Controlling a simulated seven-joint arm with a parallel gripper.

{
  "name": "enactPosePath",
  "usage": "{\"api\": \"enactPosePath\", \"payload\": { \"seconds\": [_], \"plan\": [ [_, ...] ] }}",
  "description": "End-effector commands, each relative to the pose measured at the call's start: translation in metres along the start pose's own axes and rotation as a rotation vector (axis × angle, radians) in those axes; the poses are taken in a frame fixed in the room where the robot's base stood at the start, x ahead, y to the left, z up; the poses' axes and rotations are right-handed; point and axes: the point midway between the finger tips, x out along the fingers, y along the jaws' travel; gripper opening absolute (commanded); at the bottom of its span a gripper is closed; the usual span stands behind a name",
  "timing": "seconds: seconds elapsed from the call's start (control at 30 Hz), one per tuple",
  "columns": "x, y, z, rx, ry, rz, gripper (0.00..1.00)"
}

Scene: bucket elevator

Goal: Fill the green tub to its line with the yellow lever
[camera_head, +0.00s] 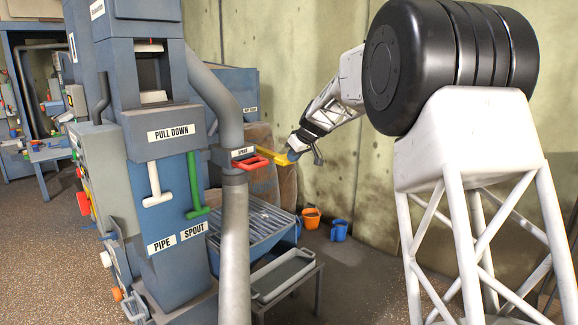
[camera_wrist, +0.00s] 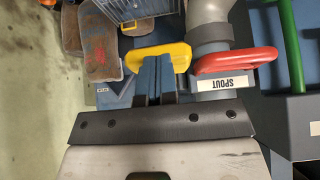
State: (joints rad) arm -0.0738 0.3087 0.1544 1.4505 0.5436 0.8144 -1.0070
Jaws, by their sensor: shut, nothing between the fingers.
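The yellow lever (camera_head: 276,157) sticks out to the right of the grey pipe, beside the red SPOUT handle (camera_head: 251,162). In the wrist view the yellow lever (camera_wrist: 162,56) lies just beyond my fingertips, with the red handle (camera_wrist: 235,61) to its right. My gripper (camera_head: 293,154) is at the lever's outer end; its fingers (camera_wrist: 156,62) are shut with nothing between them. They overlap the lever's edge in the picture; contact is unclear. No clearly green tub shows. A shallow grey tub (camera_head: 284,275) sits on a low stand, its colour uncertain, and no fill line is visible.
A blue machine with a PULL DOWN label (camera_head: 172,133) carries a white handle (camera_head: 157,187) and a green handle (camera_head: 194,186). A slatted blue chute (camera_head: 250,224) sits behind the pipe. Orange (camera_head: 311,218) and blue (camera_head: 339,231) buckets stand on the floor by the wall.

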Motion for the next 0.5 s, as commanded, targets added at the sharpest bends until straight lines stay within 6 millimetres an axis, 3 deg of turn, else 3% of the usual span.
{"api": "enactPosePath", "payload": {
  "seconds": [0.2,0.5],
  "plan": [
    [-0.040,0.001,0.002,0.000,0.002,0.003,0.00],
    [-0.071,0.000,0.003,-0.001,0.003,0.003,0.00]
  ]
}}
